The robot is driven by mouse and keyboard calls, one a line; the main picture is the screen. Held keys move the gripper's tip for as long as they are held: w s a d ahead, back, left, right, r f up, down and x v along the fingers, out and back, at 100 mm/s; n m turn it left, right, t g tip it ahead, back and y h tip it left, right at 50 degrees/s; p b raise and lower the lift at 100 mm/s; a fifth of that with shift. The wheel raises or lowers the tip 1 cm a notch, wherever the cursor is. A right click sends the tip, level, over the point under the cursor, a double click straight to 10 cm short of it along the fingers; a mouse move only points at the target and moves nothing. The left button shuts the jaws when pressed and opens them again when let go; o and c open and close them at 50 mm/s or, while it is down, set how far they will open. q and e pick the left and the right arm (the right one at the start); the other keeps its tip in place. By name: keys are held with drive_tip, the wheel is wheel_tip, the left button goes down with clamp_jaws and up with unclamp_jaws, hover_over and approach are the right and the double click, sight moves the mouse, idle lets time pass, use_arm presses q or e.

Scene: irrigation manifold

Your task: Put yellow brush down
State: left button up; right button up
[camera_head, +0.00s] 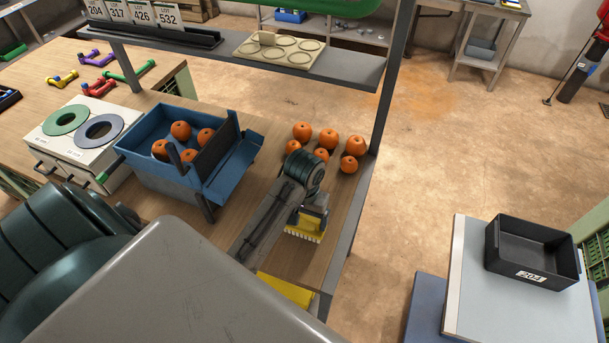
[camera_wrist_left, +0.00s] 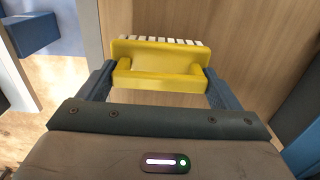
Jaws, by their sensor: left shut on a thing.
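The yellow brush (camera_head: 304,231) is held in my left gripper (camera_head: 309,219) over the right part of the wooden bench, near its edge. In the left wrist view the yellow brush (camera_wrist_left: 160,68) sits between the two dark fingers, with its row of pale bristles facing away from the palm. The fingers press on its two ends. In the head view the bristles point down toward the bench top; I cannot tell whether they touch it. My right gripper is not in view.
A blue bin (camera_head: 160,128) with oranges stands left of the gripper. Several loose oranges (camera_head: 328,138) lie just behind it. A flat yellow item (camera_head: 285,289) lies at the bench's front edge. A shelf post (camera_head: 388,80) rises at the bench's right edge.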

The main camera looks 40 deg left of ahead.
sight(304, 218)
use_arm(q)
drive_tip(key=shift+a+f+p, duration=0.1)
drive_tip(key=shift+f+p, duration=0.5)
drive_tip(key=shift+f, duration=1.1)
drive_tip(key=shift+f, duration=0.1)
drive_tip(key=o, duration=0.7)
